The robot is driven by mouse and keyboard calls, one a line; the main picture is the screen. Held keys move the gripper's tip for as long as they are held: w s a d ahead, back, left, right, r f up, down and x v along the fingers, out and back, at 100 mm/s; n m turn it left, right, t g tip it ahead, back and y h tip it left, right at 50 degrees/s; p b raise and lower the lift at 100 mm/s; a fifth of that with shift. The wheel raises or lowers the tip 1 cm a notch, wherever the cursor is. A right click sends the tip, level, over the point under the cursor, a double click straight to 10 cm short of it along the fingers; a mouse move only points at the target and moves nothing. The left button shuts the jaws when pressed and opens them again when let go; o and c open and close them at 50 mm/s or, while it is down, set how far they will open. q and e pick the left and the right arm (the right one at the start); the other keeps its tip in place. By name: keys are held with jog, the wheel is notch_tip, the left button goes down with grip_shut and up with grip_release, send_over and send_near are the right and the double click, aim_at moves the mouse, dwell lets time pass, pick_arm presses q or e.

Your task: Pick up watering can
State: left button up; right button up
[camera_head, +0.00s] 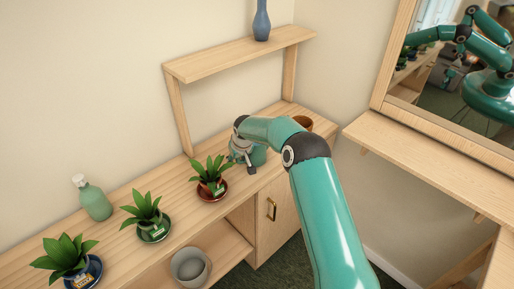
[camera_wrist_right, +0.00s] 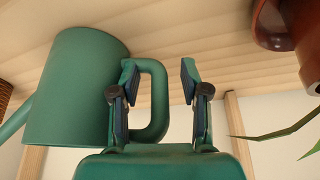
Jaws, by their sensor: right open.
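The watering can (camera_wrist_right: 75,90) is teal-green, with a loop handle (camera_wrist_right: 161,95) and a spout (camera_wrist_right: 14,122) in the right wrist view, which looks upside down. In the head view the can (camera_head: 258,155) stands on the wooden cabinet top, partly hidden by my right arm and gripper. My right gripper (camera_wrist_right: 158,78) is open, with one finger on each side of the handle's outer bar in the wrist view. The inner finger overlaps the handle's opening; contact cannot be told. My right gripper also shows in the head view (camera_head: 243,160). My left gripper is not in view.
A potted plant on a red saucer (camera_head: 212,195) stands close to the gripper. Two more plants (camera_head: 154,231) (camera_head: 66,262) and a green bottle (camera_head: 94,201) stand left. A terracotta pot (camera_head: 303,123) is behind. A raised shelf (camera_head: 235,57) holds a blue vase (camera_head: 261,22).

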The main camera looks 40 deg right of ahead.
grip_shut()
jog(key=shift+r, duration=0.25)
dwell(0.4)
jog(key=shift+w+r, duration=0.1)
jog(key=shift+r, duration=0.45)
notch_tip(320, 180, up, 19)
jog(key=shift+f, duration=0.2)
jog(key=c, duration=0.7)
grip_release()
grip_shut()
